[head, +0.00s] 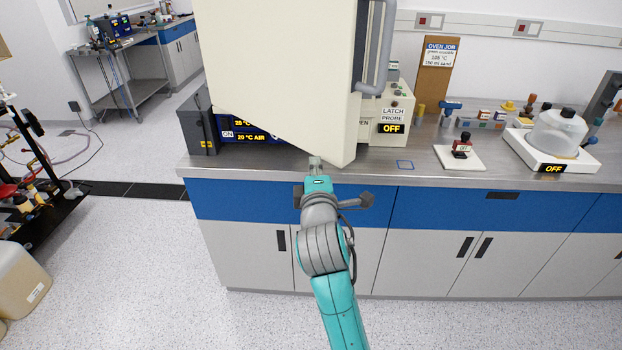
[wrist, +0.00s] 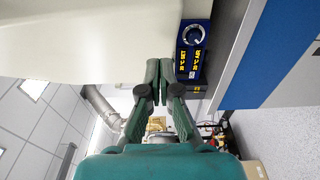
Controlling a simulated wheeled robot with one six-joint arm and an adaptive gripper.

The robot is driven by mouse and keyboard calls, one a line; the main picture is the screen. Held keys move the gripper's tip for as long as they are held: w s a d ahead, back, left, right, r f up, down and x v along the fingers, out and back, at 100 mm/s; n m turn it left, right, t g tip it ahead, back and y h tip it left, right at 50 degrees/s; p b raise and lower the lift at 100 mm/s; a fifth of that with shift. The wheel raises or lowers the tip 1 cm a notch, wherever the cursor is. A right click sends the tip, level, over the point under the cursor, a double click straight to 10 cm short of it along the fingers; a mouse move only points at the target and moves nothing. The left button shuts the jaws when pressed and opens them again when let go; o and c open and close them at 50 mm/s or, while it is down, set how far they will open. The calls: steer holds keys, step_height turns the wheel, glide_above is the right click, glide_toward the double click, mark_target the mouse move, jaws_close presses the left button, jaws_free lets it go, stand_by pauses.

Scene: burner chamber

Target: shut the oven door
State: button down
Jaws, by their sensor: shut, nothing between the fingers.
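The oven door (head: 280,70) is a large cream panel at the top middle of the head view, standing out from the oven over the bench front. A grey bar handle (head: 376,50) runs down by its right edge. The door hides most of the oven; a cream oven part (head: 385,105) shows at right, with a partly covered "OPEN" label. My gripper (head: 315,162) is at the door's lower edge, above the bench edge. In the wrist view its fingers (wrist: 158,75) are shut and empty, close beside the cream door (wrist: 90,35); I cannot tell whether they touch.
A "LATCH PROBE OFF" sign (head: 392,120) is on the right.

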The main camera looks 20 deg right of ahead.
steer(key=shift+w+d, duration=0.35)
steer(key=shift+d, duration=0.2)
steer(key=shift+w+d, duration=0.3)
steer(key=shift+d, duration=0.2)
